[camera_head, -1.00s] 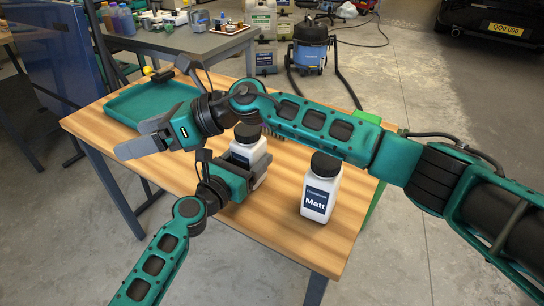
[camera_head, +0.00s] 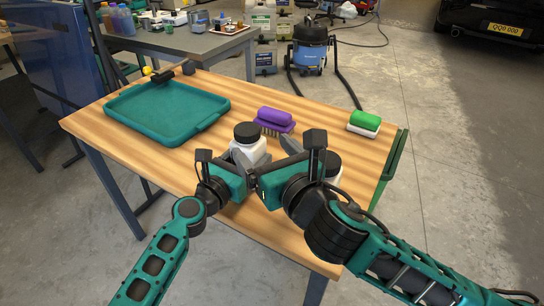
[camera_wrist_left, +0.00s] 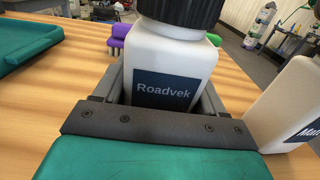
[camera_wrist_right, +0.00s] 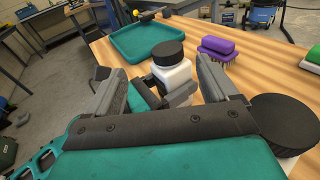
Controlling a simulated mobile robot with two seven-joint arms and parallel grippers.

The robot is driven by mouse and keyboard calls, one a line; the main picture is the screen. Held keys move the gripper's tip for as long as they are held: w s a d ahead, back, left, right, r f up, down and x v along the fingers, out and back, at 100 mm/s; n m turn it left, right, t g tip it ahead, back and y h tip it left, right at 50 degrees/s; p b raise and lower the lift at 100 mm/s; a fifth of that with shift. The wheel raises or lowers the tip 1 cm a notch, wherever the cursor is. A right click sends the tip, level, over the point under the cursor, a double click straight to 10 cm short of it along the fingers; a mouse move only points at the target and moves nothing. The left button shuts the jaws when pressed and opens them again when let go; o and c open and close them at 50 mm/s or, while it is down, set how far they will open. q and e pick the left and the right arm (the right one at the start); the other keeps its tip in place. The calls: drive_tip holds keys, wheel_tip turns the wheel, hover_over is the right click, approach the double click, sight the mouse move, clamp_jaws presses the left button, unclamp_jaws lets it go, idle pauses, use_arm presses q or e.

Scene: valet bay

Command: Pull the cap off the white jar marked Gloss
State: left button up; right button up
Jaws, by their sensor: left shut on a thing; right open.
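A white jar (camera_head: 246,152) with a black cap (camera_head: 247,132) stands upright near the middle of the table. In the left wrist view, its dark label (camera_wrist_left: 163,90) reads "Roadvek"; any word below is hidden. My left gripper (camera_head: 249,168) is shut around the jar's body. The cap is on the jar. My right gripper (camera_wrist_right: 163,78) is open and empty, just right of the jar and facing it; in the right wrist view the cap (camera_wrist_right: 168,53) lies ahead between its fingers. A second white jar (camera_wrist_left: 290,105), partly reading "Matt", stands to the right, mostly hidden by my right gripper in the head view.
A teal tray (camera_head: 118,118) lies at the table's left. A purple brush (camera_head: 275,118) lies behind the jar. A green-and-white block (camera_head: 364,122) lies at the back right. The second jar's black cap (camera_wrist_right: 284,120) is close to my right gripper's finger.

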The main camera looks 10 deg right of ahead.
sight(246, 128)
drive_tip(key=shift+h, duration=0.3)
drive_tip(key=x, duration=0.7)
drive_tip(key=f+x, duration=0.1)
drive_tip(key=x, duration=0.3)
drive_tip(key=shift+w+d, duration=0.1)
drive_tip(key=shift+d, duration=0.15)
drive_tip(key=shift+f, duration=0.1)
drive_tip(key=c, duration=1.2)
drive_tip(key=shift+o, duration=0.2)
drive_tip(key=shift+r, duration=0.3)
drive_tip(key=shift+r, duration=0.85)
